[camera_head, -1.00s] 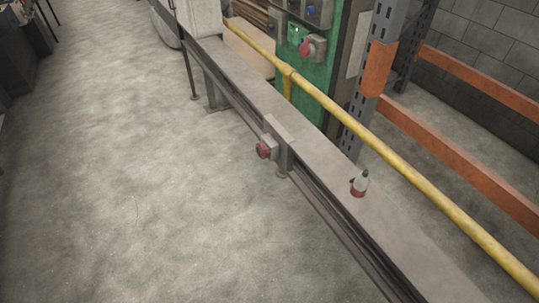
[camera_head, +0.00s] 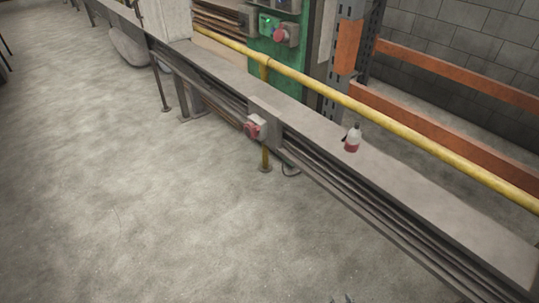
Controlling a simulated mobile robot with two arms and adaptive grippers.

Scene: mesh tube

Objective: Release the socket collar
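A grey box with a red round socket (camera_head: 252,129) is mounted on the front side of the long grey beam, left of the middle of the head view. The collar cannot be told apart from the rest of the red part at this size. A second red round fitting (camera_head: 281,35) sits on a grey box on the green cabinet behind. Neither gripper can be made out. A small dark tip shows at the bottom edge, too little of it to name.
The long grey beam (camera_head: 400,178) runs from upper left to lower right. A bottle with red contents (camera_head: 352,139) stands on it. A yellow pipe (camera_head: 390,115) runs behind, before orange and grey racking (camera_head: 347,45). The concrete floor (camera_head: 130,210) in front is clear.

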